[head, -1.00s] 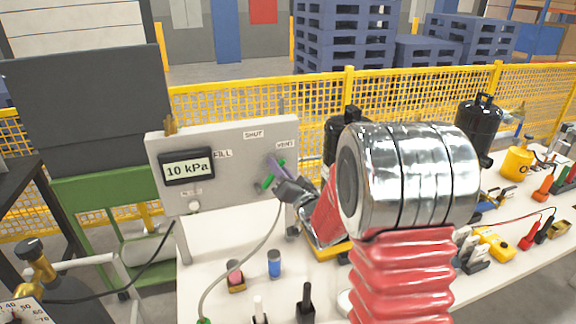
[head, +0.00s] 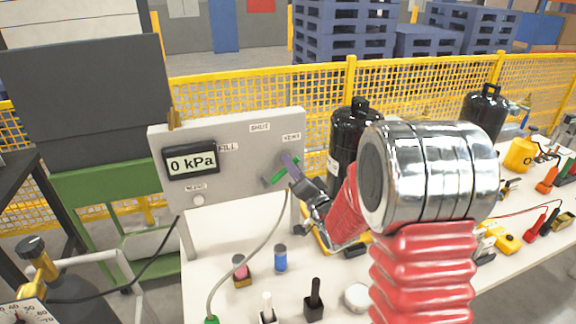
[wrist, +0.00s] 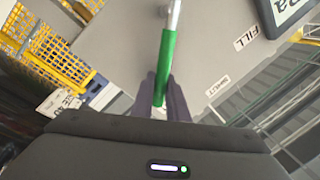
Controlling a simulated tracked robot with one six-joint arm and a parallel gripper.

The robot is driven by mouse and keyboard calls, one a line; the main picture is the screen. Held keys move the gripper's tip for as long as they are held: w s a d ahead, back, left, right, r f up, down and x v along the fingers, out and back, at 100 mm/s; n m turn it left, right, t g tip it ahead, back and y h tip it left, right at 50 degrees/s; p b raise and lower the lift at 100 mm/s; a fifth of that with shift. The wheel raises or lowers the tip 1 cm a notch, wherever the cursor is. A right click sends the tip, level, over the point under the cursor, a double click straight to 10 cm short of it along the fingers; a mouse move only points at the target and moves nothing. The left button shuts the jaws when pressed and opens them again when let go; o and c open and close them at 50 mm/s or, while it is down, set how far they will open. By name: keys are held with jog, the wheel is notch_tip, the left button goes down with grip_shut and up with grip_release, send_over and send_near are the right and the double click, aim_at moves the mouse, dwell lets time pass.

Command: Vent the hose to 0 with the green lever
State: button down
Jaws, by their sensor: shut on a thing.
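The green lever (head: 276,177) is on the grey panel (head: 232,150), below and between the SHUT and VENT labels. My gripper (head: 293,167) is at the lever's right end, near the VENT label (head: 292,136). In the wrist view the purple fingers of my gripper (wrist: 162,98) are shut on the green lever (wrist: 166,68), one on each side. The display (head: 191,162) on the panel reads 0 kPa. The grey hose (head: 247,258) runs down from the panel to a green end on the bench.
A black cylinder (head: 347,140) stands behind my arm. A yellow mesh fence (head: 240,88) runs behind the bench.

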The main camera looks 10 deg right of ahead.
jog(key=shift+s+d+f, duration=0.1)
jog(key=shift+f, duration=0.05)
jog(key=c, duration=1.7)
grip_release()
jog(key=shift+s, duration=0.1)
jog(key=shift+c, duration=0.2)
jog(key=v, duration=1.3)
jog(key=shift+s, duration=0.4)
jog(key=shift+d, duration=0.1)
